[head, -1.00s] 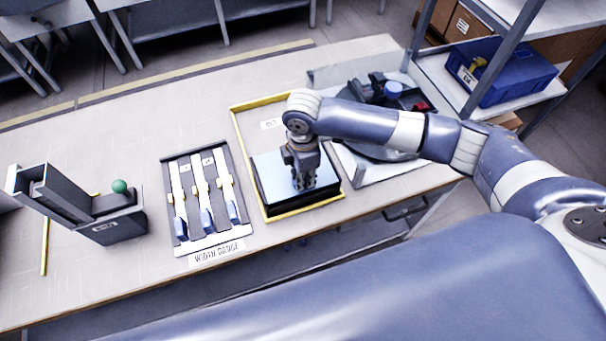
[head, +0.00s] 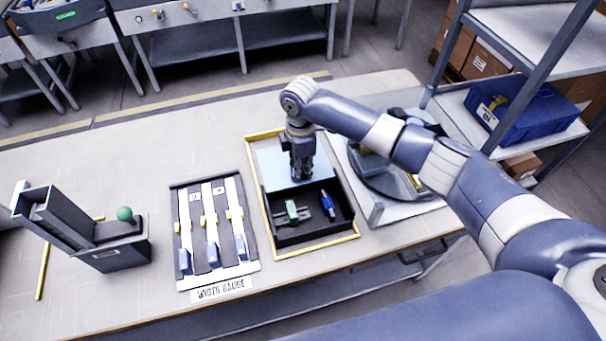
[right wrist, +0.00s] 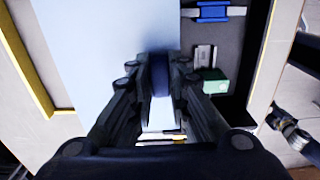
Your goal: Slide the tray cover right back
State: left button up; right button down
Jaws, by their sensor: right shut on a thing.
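The tray cover (head: 275,168) is a pale blue flat plate over the far part of a black tray (head: 283,236) with a yellow outline around it. The front part of the tray is uncovered and holds a green item (head: 291,210) and a blue item (head: 327,204). My right gripper (head: 301,174) points down over the cover. In the right wrist view its fingers are shut on a dark blue handle (right wrist: 159,76) on the cover. My left gripper is not in view.
A width gauge board (head: 208,225) with several sliders lies left of the tray. Further left stands a grey device with a green ball (head: 124,213). A round grey device (head: 385,178) stands right of the tray. A shelf holds a blue bin (head: 520,115).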

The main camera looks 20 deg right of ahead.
jog(key=shift+s, duration=0.45)
jog(key=c, duration=1.7)
grip_release()
jog(key=shift+r, duration=0.1)
jog(key=shift+o, duration=0.9)
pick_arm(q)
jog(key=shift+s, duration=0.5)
pick_arm(e)
notch_tip(320, 180, up, 12)
